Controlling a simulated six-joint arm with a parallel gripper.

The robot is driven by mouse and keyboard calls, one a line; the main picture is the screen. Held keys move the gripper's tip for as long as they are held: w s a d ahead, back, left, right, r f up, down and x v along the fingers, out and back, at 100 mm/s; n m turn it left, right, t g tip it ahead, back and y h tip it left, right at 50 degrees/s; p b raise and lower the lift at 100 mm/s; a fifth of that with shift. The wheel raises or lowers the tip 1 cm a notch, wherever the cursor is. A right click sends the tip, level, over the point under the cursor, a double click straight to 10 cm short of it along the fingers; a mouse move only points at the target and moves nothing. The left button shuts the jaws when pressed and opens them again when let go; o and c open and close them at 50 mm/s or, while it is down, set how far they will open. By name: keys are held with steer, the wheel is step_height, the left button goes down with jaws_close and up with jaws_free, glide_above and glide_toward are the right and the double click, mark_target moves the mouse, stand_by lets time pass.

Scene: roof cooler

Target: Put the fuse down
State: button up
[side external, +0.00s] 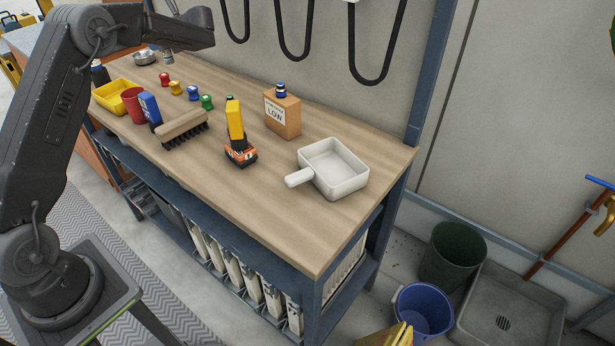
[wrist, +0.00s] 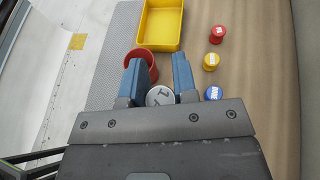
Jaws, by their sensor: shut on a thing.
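My gripper (wrist: 158,62) has two blue fingers, seen from above in the wrist view. They are shut on the fuse (wrist: 160,96), whose round grey end with dark marks shows between them. The fuse's lower part is hidden. A red cup (wrist: 152,63) is partly covered by the left finger; it also shows on the bench in the side view (side external: 133,104). In the side view my arm reaches over the left end of the wooden bench (side external: 270,215). I cannot make out the fuse there.
A yellow tray (side external: 108,96) is beside the cup. Several coloured pots, including a yellow one (side external: 175,87), line the back. A brush (side external: 181,124), an orange-based yellow device (side external: 236,130), a tan box (side external: 283,115) and a white handled pan (side external: 335,170) stand along the bench. The front right is clear.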

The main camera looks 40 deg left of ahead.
steer(key=w+d+r+m+t+h, duration=0.15)
steer(key=d+m+t, duration=0.45)
steer(key=d, duration=0.8)
steer(key=w+d+r+m+t+h, duration=0.1)
steer(key=w+d+r+m+t, duration=0.3)
steer(key=d, duration=1)
steer(key=s+d+f+m+t+h, duration=0.3)
steer(key=s+d+m+h, duration=0.1)
steer(key=s+d, duration=0.35)
steer(key=s+d+f+m+t+h, duration=0.35)
steer(key=s+d, duration=0.25)
steer(key=d, duration=0.3)
steer(key=shift+m, duration=0.55)
steer(key=shift+w+d+f, duration=0.15)
steer(key=shift+d+f, duration=1.9)
steer(key=shift+f, duration=0.65)
steer(key=shift+w+d+f, duration=0.15)
steer(key=shift+d+f, duration=1.9)
steer(key=shift+f, duration=0.65)
steer(key=shift+w+d+f, duration=0.15)
steer(key=shift+d+f, duration=1.9)
steer(key=shift+f, duration=0.65)
